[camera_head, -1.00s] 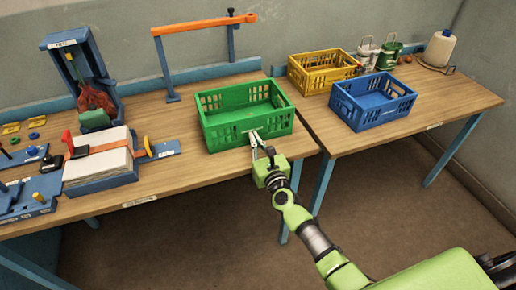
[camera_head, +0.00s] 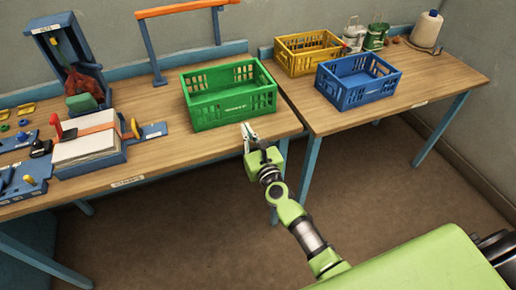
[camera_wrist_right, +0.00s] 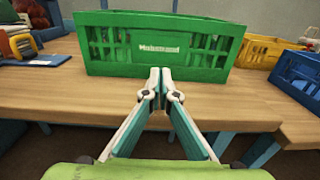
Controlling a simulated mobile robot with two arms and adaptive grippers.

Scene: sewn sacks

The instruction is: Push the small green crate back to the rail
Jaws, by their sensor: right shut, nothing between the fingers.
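The small green crate (camera_head: 232,110) stands upright on the left wooden table, below the orange-topped frame. The blue rail (camera_head: 206,55) runs along the table's back edge behind it. The crate's back foot is hidden, so I cannot tell whether it touches the rail. My right gripper (camera_head: 247,128) is shut and empty in front of the crate's front wall, near the table's front edge, seemingly a little apart from it. In the wrist view the closed fingertips (camera_wrist_right: 160,72) point at the lower middle of the green crate (camera_wrist_right: 120,60). My left gripper is not in view.
A yellow crate (camera_head: 298,62) and a blue crate (camera_head: 345,98) stand on the right table. A paper stack (camera_head: 88,148) in a blue holder and a blue stand (camera_head: 58,45) are left of the green crate.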

